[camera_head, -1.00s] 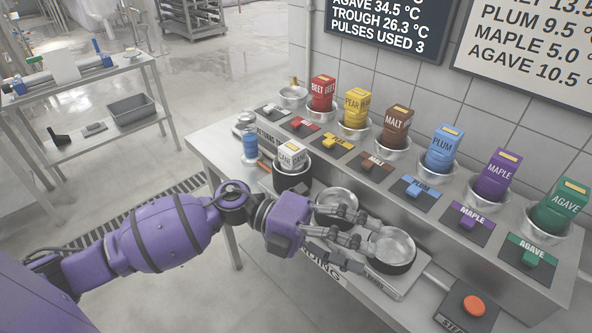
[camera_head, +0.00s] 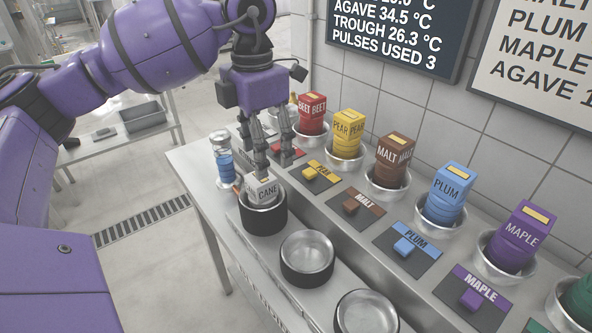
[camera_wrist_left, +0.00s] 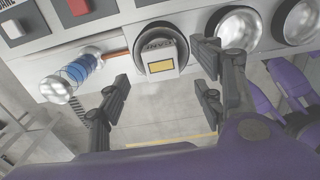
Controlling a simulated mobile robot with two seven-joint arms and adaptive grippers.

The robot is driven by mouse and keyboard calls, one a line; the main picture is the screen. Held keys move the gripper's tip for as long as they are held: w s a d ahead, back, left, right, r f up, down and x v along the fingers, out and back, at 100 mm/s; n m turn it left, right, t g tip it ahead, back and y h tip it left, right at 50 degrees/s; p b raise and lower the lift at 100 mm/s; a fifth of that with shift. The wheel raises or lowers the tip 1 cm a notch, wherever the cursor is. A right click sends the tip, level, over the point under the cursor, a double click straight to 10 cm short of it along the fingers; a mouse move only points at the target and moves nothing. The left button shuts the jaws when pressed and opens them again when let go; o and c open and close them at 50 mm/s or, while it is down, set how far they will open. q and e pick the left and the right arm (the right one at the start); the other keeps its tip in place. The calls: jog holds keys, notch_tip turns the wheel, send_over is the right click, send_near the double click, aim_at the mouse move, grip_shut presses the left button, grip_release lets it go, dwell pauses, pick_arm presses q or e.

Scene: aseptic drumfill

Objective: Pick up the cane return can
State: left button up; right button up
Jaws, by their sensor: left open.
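The cane return can (camera_head: 262,190) is a pale grey can with dark CANE lettering. It sits in a black-sided metal pot (camera_head: 266,220) at the left end of the front row, with its top above the rim. In the left wrist view the can (camera_wrist_left: 160,64) shows a yellow patch and lies between the two spread fingers. My left gripper (camera_head: 272,158) is open and points down just above and behind the can in the head view. Its fingers partly overlap the can's top there, and I cannot tell whether they touch. My right gripper does not show.
Two empty pots (camera_head: 307,258) stand along the front row. A blue-banded clear cylinder (camera_head: 222,158) stands left of the can. Behind, coloured cans such as the plum can (camera_head: 449,192) sit in metal cups, with labelled switches before them.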

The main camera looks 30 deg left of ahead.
aim_at(261, 181)
pick_arm(q)
jog(key=shift+w+f, duration=0.15)
jog(key=shift+w, duration=0.05)
jog(key=shift+f, duration=0.35)
jog(key=f, duration=0.1)
jog(key=s+f, duration=0.1)
jog(key=shift+a+f, duration=0.15)
jog(key=shift+f, duration=0.25)
jog(key=shift+f+p, duration=0.35)
jog(key=shift+f, duration=1.6)
grip_shut()
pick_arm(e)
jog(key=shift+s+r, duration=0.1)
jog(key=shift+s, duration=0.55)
